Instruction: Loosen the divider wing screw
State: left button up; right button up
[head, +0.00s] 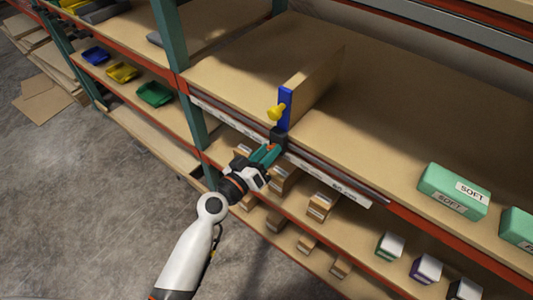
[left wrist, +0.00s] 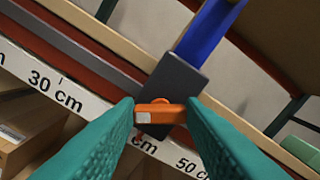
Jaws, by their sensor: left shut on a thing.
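The divider (head: 318,78) is a wooden panel standing on the shelf, with a blue front post (head: 285,108) and a dark clamp block (head: 280,136) at the shelf's front edge. In the left wrist view the dark clamp block (left wrist: 172,88) carries the orange wing screw (left wrist: 160,112). My left gripper (head: 271,149) reaches up to the clamp from the front. Its teal fingertips in the left wrist view (left wrist: 160,114) are shut on the wing screw, one at each side. In the head view the fingers mostly hide the screw. My right gripper is not in view.
A yellow knob (head: 275,112) sticks out from the blue post above my gripper. A white centimetre scale (head: 330,184) runs along the shelf edge. Small brown boxes (head: 320,205) stand on the shelf below. Green SOFT boxes (head: 454,190) stand to the right. The shelf beside the divider is bare.

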pick_arm(q)
jog(key=n, duration=1.1)
jog(key=shift+n, duration=0.4)
jog(key=n+p, duration=0.1)
jog(key=n, duration=0.2)
jog(key=shift+a+n, duration=0.1)
jog(key=shift+n, duration=0.3)
jog(key=shift+d+n+p, duration=0.2)
jog(key=shift+n+p, duration=2)
jog(key=shift+n, duration=4.5)
